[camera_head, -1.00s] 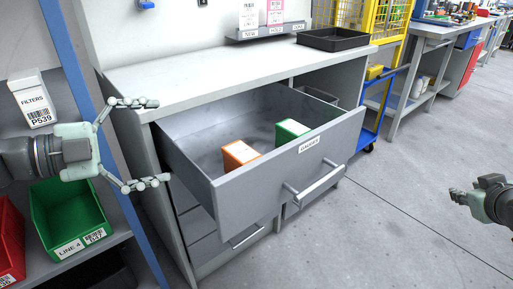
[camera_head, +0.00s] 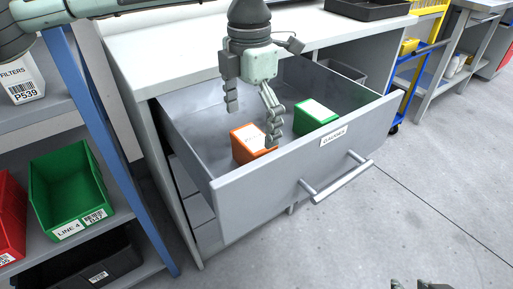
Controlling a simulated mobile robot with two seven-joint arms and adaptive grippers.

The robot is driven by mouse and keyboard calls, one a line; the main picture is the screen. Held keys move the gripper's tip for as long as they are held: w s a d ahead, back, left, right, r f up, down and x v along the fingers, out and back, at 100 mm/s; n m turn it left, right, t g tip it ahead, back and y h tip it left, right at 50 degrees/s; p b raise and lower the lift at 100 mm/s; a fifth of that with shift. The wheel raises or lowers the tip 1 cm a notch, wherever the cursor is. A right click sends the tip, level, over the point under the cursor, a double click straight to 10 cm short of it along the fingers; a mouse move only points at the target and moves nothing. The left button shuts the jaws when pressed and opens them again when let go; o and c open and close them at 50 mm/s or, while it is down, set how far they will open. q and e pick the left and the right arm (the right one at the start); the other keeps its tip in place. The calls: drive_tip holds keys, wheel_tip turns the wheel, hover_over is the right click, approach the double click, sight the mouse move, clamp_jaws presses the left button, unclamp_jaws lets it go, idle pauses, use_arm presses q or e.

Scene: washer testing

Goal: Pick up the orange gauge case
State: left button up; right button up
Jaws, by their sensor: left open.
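The orange gauge case (camera_head: 243,148) stands in the open grey drawer (camera_head: 190,129), close to the drawer's front panel. It has a white top label, and part of it is hidden behind a finger of my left gripper. My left gripper (camera_head: 253,120) points down over the drawer, open and empty. One finger is to the left of and behind the case; the other overlaps the case's right side in the picture. I cannot tell whether it touches. My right gripper (camera_head: 422,286) shows only as a sliver at the bottom edge.
A green case (camera_head: 312,117) stands in the drawer to the right of the orange one. The drawer front (camera_head: 240,199) has a label and a bar handle (camera_head: 338,180). A shelf with a green bin (camera_head: 65,190) and a red bin (camera_head: 8,215) is at left. The floor at right is clear.

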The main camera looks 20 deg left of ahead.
use_arm(q)
drive_tip(key=f, duration=0.7)
drive_tip(key=shift+s+d+f, duration=0.1)
drive_tip(key=shift+s+d, duration=0.05)
drive_tip(key=shift+d, duration=0.1)
drive_tip(key=shift+c, duration=0.5)
drive_tip(key=c, duration=1.3)
